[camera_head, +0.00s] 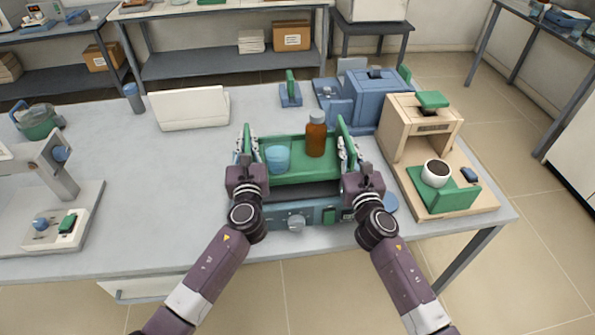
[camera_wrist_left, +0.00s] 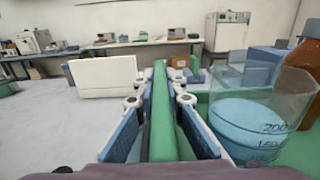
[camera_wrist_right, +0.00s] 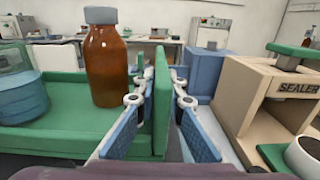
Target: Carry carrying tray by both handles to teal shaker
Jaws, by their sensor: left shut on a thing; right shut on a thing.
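The green carrying tray (camera_head: 300,174) is between my two grippers and looks level. It bears a glass beaker of blue liquid (camera_head: 278,158) and a capped amber bottle (camera_head: 316,138), both upright. My left gripper (camera_head: 246,158) is shut on the left handle, a green upright plate (camera_wrist_left: 161,110). My right gripper (camera_head: 346,158) is shut on the right handle (camera_wrist_right: 161,100). A teal-blue device with a knob and a green switch, seemingly the teal shaker (camera_head: 270,219), is at the table's front edge, just below the tray in the picture. Whether the tray touches it is hidden.
A beige sealer (camera_head: 408,140) stands close to the right, with a white cup (camera_head: 436,173) on a green block before it. A blue machine (camera_head: 372,98) is behind. A white panel (camera_head: 190,109) stands at back left.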

